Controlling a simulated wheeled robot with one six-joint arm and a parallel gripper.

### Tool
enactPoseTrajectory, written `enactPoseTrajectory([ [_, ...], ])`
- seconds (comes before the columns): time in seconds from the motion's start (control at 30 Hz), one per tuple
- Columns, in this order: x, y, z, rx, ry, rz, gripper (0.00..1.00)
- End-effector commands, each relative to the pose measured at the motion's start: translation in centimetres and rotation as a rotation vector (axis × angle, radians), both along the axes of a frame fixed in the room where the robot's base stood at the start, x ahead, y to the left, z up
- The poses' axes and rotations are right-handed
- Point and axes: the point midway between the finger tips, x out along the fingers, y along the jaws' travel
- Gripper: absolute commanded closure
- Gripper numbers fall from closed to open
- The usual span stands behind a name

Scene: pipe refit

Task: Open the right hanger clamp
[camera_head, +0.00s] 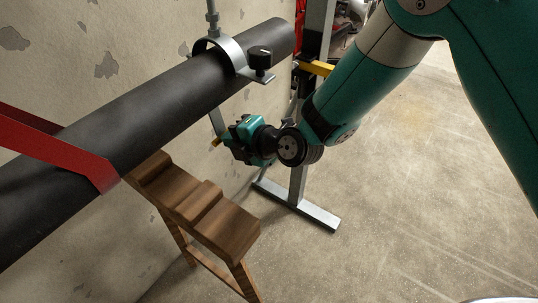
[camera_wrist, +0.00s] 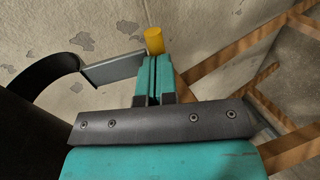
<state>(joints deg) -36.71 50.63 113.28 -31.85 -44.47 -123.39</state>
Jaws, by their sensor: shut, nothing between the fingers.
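The hanger clamp (camera_head: 226,46) is a grey metal band over the black pipe (camera_head: 150,108), hung from a rod, with a black knob (camera_head: 260,58) on its upper flange. A metal strip (camera_head: 217,121) with a yellow tip (camera_head: 216,142) hangs below the pipe, apart from that flange. The wrist view shows the strip (camera_wrist: 112,68), the yellow tip (camera_wrist: 154,40) and a dark curved band (camera_wrist: 48,82). My gripper (camera_head: 229,143) is shut and empty below the pipe. Its fingers (camera_wrist: 153,80) are beside the strip's yellow end; I cannot tell whether they touch.
A red strap (camera_head: 75,150) crosses the pipe at the left. A wooden stand (camera_head: 205,205) is below the pipe. A grey metal post on a foot (camera_head: 297,205), with a yellow bracket (camera_head: 316,67), stands behind my gripper. The wall is close behind; the floor at the right is clear.

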Motion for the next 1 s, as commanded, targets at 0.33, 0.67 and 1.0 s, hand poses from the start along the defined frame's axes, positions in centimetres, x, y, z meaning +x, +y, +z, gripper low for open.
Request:
enactPoseTrajectory([
  [0.33, 1.3, 3.4, -2.0, 0.165, -0.093, 0.008, 1.0],
  [0.67, 2.3, 5.0, -1.6, 0.257, -0.143, 0.006, 1.0],
  [1.0, 2.6, 5.5, -1.1, 0.285, -0.158, 0.006, 1.0],
])
